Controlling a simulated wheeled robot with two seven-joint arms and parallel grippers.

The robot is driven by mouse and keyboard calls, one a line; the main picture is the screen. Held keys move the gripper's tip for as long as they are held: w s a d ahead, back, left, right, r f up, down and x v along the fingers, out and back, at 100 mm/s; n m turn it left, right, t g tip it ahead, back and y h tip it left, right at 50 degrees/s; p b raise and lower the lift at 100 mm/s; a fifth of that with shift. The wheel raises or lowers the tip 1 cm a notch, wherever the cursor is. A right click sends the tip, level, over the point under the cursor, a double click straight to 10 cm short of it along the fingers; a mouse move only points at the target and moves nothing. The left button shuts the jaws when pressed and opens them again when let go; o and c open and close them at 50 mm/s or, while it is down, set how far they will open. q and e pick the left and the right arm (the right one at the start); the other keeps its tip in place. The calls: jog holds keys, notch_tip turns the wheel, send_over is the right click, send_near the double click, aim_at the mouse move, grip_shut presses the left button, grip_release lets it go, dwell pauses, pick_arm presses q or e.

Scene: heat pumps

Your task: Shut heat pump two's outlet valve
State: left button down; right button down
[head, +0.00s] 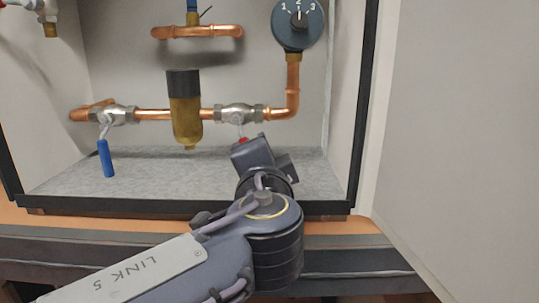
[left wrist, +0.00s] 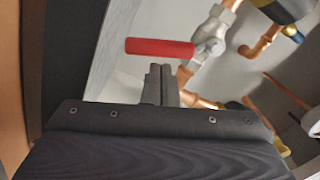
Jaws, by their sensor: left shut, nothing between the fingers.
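A valve with a red lever handle (head: 243,139) sits on the right part of the horizontal copper pipe. In the head view its lever hangs down, across the pipe, and my gripper hides most of it. The left wrist view shows the whole red handle (left wrist: 160,47) and the silver valve body (left wrist: 211,38). My left gripper (left wrist: 160,70) is shut and empty, its fingertips close to the handle; I cannot tell whether they touch. A second valve (head: 116,115) on the left has a blue handle (head: 106,158) hanging down. No label shows which valve is the outlet. My right gripper is not in view.
A brass filter with a black top (head: 184,90) hangs between the valves. A round dial marked 1, 2, 3 (head: 298,24) stands above the pipe's right end. The cabinet's black frame edge (head: 355,130) and a large pale panel (head: 455,120) bound the right side. The cabinet floor (head: 165,176) is clear.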

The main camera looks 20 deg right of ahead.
pick_arm(q)
jog(key=shift+w+a+f+m+b, duration=0.1)
jog(key=shift+a+f+m+b, duration=0.2)
jog(key=shift+f+m+b, duration=0.15)
jog(key=shift+a+f+m+b, duration=0.25)
jog(key=shift+a+m+b, duration=0.35)
jog(key=shift+m, duration=0.35)
jog(key=shift+w+r, duration=0.1)
jog(key=shift+a, duration=0.1)
jog(key=shift+w+a+f+b, duration=0.15)
jog(key=shift+a+f+b, duration=0.15)
jog(key=shift+b, duration=0.35)
jog(key=shift+r, duration=0.15)
